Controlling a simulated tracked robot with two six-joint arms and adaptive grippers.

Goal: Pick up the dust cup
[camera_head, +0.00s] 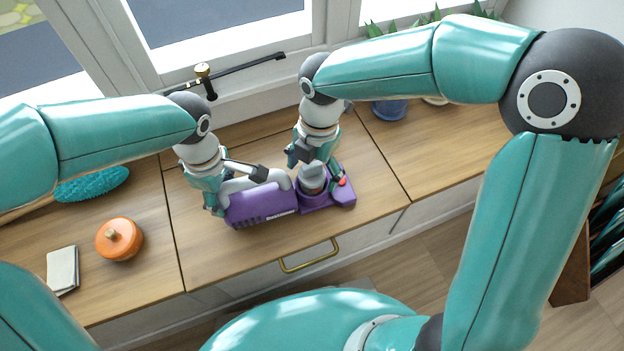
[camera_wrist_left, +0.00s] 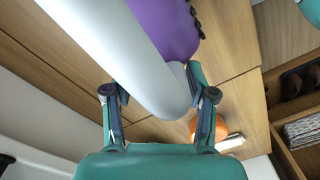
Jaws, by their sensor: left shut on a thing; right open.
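A purple handheld vacuum (camera_head: 260,205) with a pale grey handle lies on the wooden cabinet top. My left gripper (camera_head: 240,188) is shut on the grey handle (camera_wrist_left: 130,60), which runs between its fingers in the left wrist view; the purple body (camera_wrist_left: 165,25) shows above. What looks like the dust cup (camera_head: 312,184), a greyish round part with a dark band, is at the vacuum's right end by a purple flat part (camera_head: 343,196). My right gripper (camera_head: 317,175) is open above and around it, hiding much of it; I cannot tell whether they touch.
An orange lidded pot (camera_head: 120,240), a pale folded item (camera_head: 62,268) and a teal bristly brush (camera_head: 92,184) lie to the left. A blue pot (camera_head: 390,109) with plants stands at the back right. A brass drawer handle (camera_head: 308,258) is in front.

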